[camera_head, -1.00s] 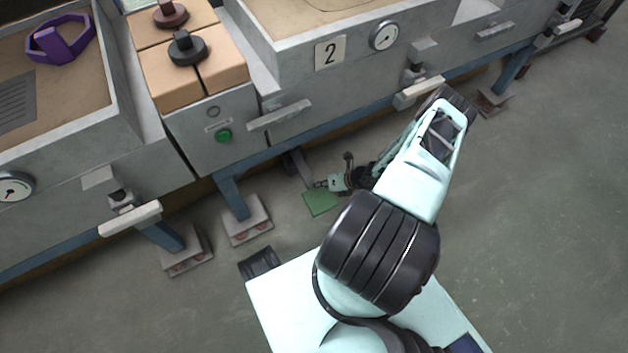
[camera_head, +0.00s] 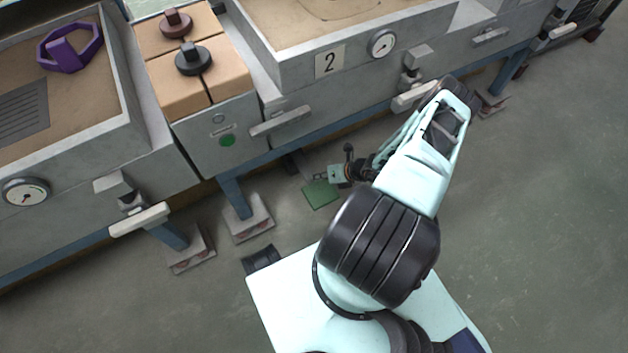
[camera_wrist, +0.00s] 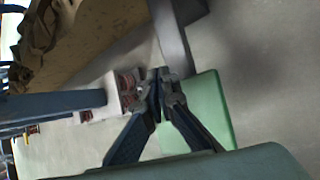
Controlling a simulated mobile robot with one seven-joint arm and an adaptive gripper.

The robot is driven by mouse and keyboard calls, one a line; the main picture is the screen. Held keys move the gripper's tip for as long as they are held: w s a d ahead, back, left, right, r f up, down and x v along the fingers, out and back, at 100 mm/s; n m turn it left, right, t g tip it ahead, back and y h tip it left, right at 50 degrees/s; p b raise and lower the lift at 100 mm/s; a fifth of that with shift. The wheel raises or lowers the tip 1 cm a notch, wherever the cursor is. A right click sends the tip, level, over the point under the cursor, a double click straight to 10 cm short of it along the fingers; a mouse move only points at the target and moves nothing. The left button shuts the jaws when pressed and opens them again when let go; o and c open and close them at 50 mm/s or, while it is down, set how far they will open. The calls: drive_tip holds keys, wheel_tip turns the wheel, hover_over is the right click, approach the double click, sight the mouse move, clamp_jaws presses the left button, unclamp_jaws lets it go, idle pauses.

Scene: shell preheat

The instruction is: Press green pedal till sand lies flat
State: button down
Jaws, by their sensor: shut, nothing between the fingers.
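The green pedal (camera_head: 321,195) is a flat square plate low by the floor, below the bench in the head view. It also shows in the wrist view (camera_wrist: 205,100), joined to a grey bar. My gripper (camera_head: 319,177) is shut and empty, its fingertips by the pedal's bench-side edge. In the wrist view my gripper (camera_wrist: 160,78) overlaps the place where bar and plate meet; I cannot tell whether it touches. The sand (camera_head: 300,12) in the tray marked 2 shows a faint curved outline. The sand (camera_head: 85,75) in the left tray holds a purple part (camera_head: 70,47).
Blue bench legs stand on pads (camera_head: 248,218) left of the pedal. A pale bench handle (camera_head: 415,96) sticks out near my arm. Open floor (camera_head: 560,220) lies at right.

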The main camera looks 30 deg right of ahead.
drive_tip(key=shift+r, duration=0.1)
wheel_tip(320, 180, up, 5)
drive_tip(key=p, duration=0.4)
drive_tip(key=shift+w, duration=0.15)
idle(0.8)
